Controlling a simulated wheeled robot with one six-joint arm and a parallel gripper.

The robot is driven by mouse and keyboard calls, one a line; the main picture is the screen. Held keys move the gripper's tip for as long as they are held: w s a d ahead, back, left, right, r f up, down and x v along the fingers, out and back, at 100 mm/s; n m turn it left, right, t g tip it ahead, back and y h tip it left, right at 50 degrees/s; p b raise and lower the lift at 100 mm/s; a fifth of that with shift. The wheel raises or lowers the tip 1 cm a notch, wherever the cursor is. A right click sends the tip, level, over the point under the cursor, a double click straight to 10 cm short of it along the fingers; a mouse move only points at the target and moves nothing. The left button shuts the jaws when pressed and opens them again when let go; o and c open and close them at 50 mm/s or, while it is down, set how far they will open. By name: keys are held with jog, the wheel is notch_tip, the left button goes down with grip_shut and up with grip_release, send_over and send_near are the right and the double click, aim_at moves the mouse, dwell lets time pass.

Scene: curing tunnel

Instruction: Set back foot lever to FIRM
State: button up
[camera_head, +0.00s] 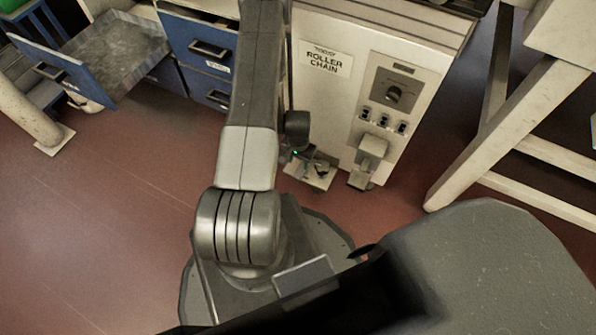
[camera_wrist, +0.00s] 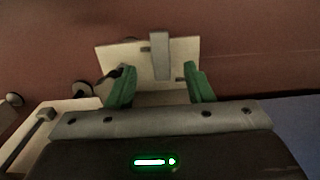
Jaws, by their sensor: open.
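A cream plate (camera_wrist: 116,60) with a short grey lever (camera_wrist: 160,58) shows ahead of my gripper (camera_wrist: 161,86) in the wrist view. The lever lies in the picture between my two green fingertips, slightly beyond them, with a gap on each side. My jaws are open and hold nothing. In the head view the plate (camera_head: 318,180) is low at the cabinet's left side, partly hidden by my gripper. Any markings on the plate are too small to read, so the lever's setting cannot be told.
The cabinet (camera_head: 325,95) labelled ROLLER CHAIN carries a knob panel (camera_head: 393,94) and several small switches. A grey box-like fitting (camera_head: 368,160) projects from its lower front. An open blue drawer (camera_head: 60,75) is at left, a wooden trestle leg (camera_head: 490,135) at right.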

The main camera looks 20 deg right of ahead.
aim_at(298, 173)
notch_tip(298, 173, down, 7)
jog(key=shift+f+b, duration=0.2)
jog(key=shift+b, duration=0.8)
jog(key=c, duration=1)
